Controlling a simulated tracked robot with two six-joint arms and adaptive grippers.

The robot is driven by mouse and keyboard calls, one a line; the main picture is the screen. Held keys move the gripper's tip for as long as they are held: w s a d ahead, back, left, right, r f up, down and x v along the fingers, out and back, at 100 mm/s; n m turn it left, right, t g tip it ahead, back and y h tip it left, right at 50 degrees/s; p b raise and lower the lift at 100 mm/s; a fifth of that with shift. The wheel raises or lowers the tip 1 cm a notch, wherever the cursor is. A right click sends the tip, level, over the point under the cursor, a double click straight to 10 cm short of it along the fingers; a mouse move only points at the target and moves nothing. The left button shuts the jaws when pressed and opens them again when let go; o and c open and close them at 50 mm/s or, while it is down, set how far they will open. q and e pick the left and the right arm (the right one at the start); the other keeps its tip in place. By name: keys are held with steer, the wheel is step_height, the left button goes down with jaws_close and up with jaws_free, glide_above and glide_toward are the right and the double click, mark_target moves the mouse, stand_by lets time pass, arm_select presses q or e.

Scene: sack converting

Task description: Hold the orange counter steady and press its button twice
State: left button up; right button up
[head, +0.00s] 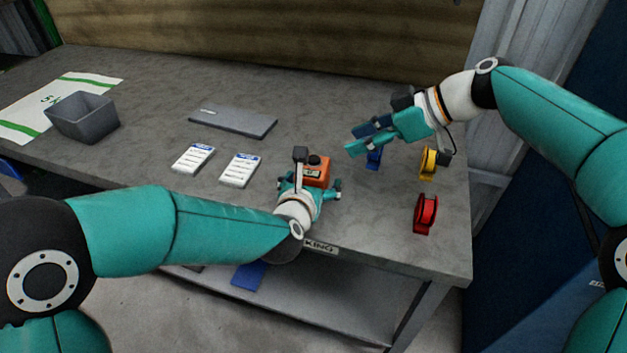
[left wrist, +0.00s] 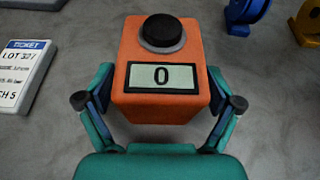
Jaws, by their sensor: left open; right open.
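The orange counter (head: 318,170) stands on the grey table near its front edge. In the left wrist view the counter (left wrist: 140,100) shows a black round button (left wrist: 162,32) on top and a display reading 0. My left gripper (head: 309,183) is open, with one finger on each side of the counter; the left wrist view shows the gripper (left wrist: 158,105) with gaps between its fingers and the counter's sides. My right gripper (head: 352,142) is open and empty, above the table to the right of and behind the counter.
A blue spool (head: 374,158), a yellow spool (head: 428,162) and a red spool (head: 425,214) stand right of the counter. Two white ticket cards (head: 193,158) (head: 240,169), a grey flat slab (head: 234,121) and a grey bin (head: 84,118) lie to the left.

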arm_select(q)
steer(key=shift+w+f, duration=0.15)
steer(key=shift+w, duration=0.15)
steer(key=c, duration=1.3)
steer(key=shift+s, duration=0.1)
arm_select(e)
jaws_close()
stand_by(1.4)
